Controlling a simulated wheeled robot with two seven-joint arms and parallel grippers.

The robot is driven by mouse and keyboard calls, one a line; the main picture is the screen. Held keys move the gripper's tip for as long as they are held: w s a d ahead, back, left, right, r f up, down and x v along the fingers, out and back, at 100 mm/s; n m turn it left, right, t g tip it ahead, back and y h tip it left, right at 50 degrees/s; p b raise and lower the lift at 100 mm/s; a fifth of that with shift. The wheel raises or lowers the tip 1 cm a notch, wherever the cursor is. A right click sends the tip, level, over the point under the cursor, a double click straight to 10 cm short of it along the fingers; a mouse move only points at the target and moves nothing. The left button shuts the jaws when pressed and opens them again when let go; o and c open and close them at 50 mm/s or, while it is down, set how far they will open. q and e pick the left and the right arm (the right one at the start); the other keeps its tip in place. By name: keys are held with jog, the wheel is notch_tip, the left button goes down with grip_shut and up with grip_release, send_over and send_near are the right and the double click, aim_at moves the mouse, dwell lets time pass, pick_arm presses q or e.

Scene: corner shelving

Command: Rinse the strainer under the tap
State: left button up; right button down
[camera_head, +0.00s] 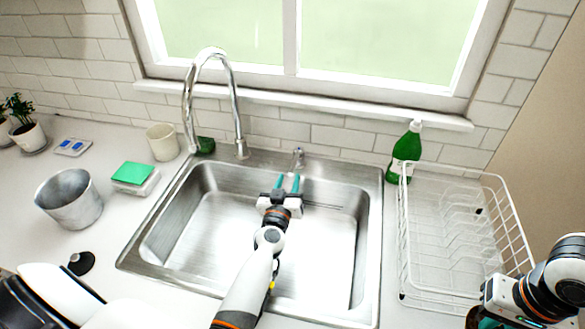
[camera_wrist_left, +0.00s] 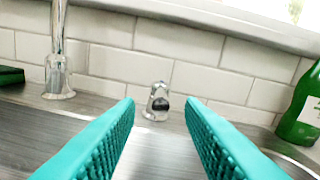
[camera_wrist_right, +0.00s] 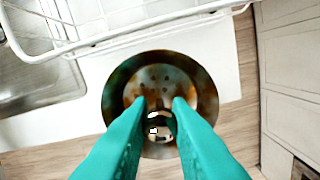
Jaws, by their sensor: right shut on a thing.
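The strainer (camera_wrist_right: 160,72) is a round, brown-stained metal disc with small holes and a shiny knob. My right gripper (camera_wrist_right: 160,105) is shut on the knob, with the disc over the counter's front edge and the wooden floor. In the head view the right hand is at the lower right corner, and I cannot make out the strainer there. The tap (camera_head: 241,150) is a tall curved chrome spout at the sink's back left. Its small chrome handle (camera_head: 298,158) stands to its right. My left gripper (camera_head: 287,182) is open and empty, pointing at the handle from just in front.
The steel sink (camera_head: 200,235) is empty. A white wire dish rack (camera_head: 402,250) stands right of it, near my right arm. A green bottle (camera_head: 405,152) stands behind the rack. A metal bucket (camera_head: 70,200), green sponge (camera_head: 132,172) and cup (camera_head: 162,142) stand left.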

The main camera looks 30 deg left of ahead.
aim_at(296, 156)
pick_arm(q)
jog(key=x, duration=0.5)
jog(key=shift+w+b, duration=0.3)
jog(key=shift+w, duration=0.05)
grip_shut()
